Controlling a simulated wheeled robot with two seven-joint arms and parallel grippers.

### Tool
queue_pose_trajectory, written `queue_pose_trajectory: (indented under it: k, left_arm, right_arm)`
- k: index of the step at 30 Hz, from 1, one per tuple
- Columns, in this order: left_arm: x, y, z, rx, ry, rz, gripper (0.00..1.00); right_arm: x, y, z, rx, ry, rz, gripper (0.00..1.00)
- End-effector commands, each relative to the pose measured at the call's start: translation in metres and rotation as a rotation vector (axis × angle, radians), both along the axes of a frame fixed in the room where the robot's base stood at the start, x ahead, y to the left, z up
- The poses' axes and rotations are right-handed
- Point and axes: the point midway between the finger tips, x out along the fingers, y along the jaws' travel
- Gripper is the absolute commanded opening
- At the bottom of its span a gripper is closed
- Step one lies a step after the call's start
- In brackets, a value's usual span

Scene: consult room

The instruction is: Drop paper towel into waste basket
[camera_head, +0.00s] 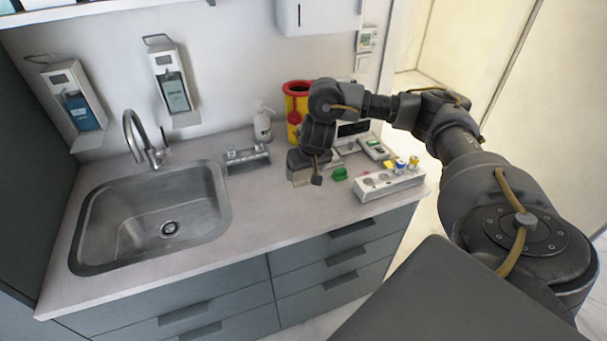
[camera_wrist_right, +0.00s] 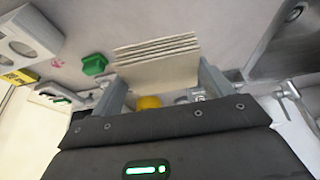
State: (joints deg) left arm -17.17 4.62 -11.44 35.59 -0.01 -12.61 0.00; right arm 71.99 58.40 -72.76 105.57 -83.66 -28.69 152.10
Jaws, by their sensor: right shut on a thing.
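My right gripper (camera_head: 304,170) is over the counter, its arm coming in from the right. In the right wrist view, the gripper (camera_wrist_right: 162,75) is shut on a folded, cream-coloured paper towel (camera_wrist_right: 158,55), a layered stack between its two fingers. In the head view, a pale part of the paper towel (camera_head: 299,180) shows under the gripper, mostly hidden by it; I cannot tell whether it touches the counter. No waste basket can be made out in either view. My left gripper is not in view.
The counter (camera_head: 262,205) has a steel sink (camera_head: 150,215) at left. A white holder (camera_head: 390,184) and a green object (camera_head: 339,174) lie close right of the gripper. A yellow-and-red container (camera_head: 297,100) and a pump bottle (camera_head: 262,122) stand behind. Wall dispensers hang above.

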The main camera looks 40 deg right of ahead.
Motion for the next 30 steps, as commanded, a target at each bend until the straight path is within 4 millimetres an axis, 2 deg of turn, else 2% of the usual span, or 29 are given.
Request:
queue_pose_trajectory:
  k: [1, 4, 10, 18, 24, 30]
  left_arm:
    - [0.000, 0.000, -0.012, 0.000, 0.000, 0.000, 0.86]
    - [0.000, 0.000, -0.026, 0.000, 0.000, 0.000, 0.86]
    - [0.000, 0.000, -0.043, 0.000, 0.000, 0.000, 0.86]
    - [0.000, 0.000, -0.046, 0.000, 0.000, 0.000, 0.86]
    - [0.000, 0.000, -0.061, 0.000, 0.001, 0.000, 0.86]
    - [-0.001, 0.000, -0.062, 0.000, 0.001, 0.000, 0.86]
  right_arm:
    - [0.011, -0.007, -0.014, 0.003, 0.002, -0.008, 0.50]
    - [0.025, -0.016, -0.035, 0.004, 0.005, -0.003, 0.50]
    - [0.046, -0.029, -0.058, 0.002, 0.000, -0.001, 0.50]
    - [0.052, -0.032, -0.062, 0.000, -0.001, 0.004, 0.50]
    - [0.055, -0.034, -0.091, 0.001, 0.003, 0.002, 0.50]
    - [0.056, -0.035, -0.097, -0.001, -0.001, 0.003, 0.50]
